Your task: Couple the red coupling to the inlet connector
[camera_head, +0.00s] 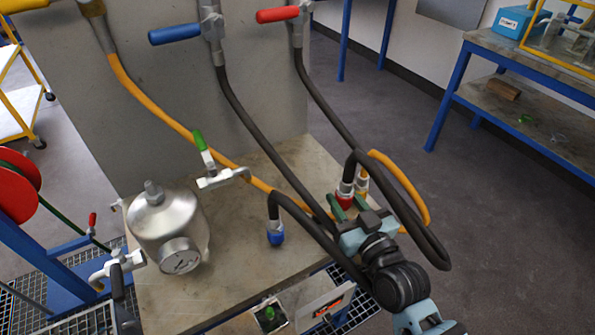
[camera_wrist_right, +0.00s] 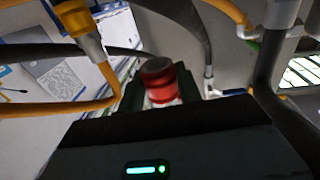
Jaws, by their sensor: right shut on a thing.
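The red coupling (camera_head: 344,201) is on the end of a black hose that loops over at the right of the bench. My right gripper (camera_head: 350,209) is shut on it and holds it above the bench's right edge. In the right wrist view the red coupling (camera_wrist_right: 158,82) stands between the dark fingers. A steel vessel (camera_head: 168,222) with a dial gauge stands on the bench. It has a green-handled valve (camera_head: 206,170) at its right and a red-handled valve (camera_head: 118,266) at its left. I cannot tell which fitting is the inlet connector. My left gripper is not in view.
A blue coupling (camera_head: 275,238) hangs on another black hose between the vessel and my right gripper. An orange hose (camera_head: 410,190) loops close beside the gripper. A grey panel (camera_head: 150,100) stands behind the bench. Bare bench top (camera_head: 225,255) lies right of the vessel.

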